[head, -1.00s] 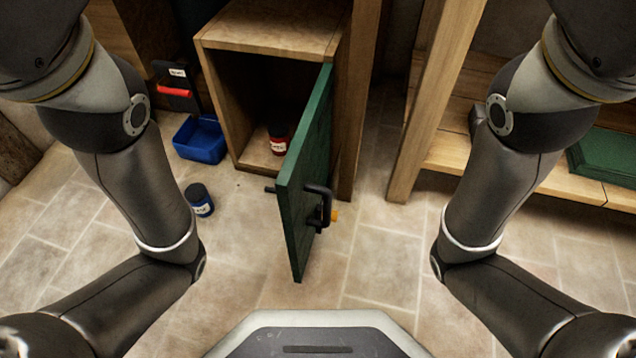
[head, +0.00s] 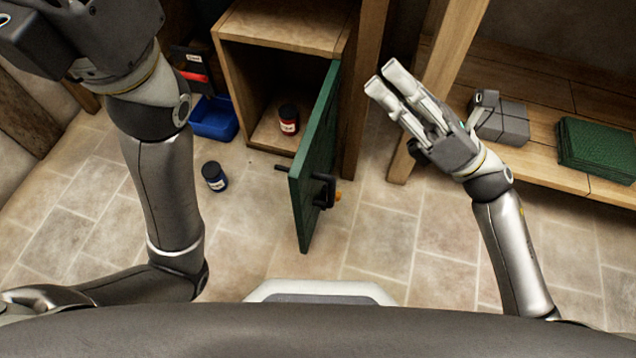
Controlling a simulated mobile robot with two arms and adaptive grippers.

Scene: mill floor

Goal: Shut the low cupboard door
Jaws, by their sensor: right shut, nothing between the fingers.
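The low cupboard (head: 235,75) is a wooden box with its front open. Its green door (head: 312,170) stands wide open, hinged on the right side and swung out towards me. A black handle (head: 325,190) with an orange piece sits on the door's right face. My right gripper (head: 381,78) is shut and empty, in the air to the right of the door and apart from it. My left arm comes in from the left; its gripper's fingers do not show. A red jar (head: 288,119) stands inside the cupboard.
A dark blue jar (head: 214,176) stands on the tiled floor left of the door. A blue bin (head: 213,119) is beside the cupboard. The floor in front is mostly clear.

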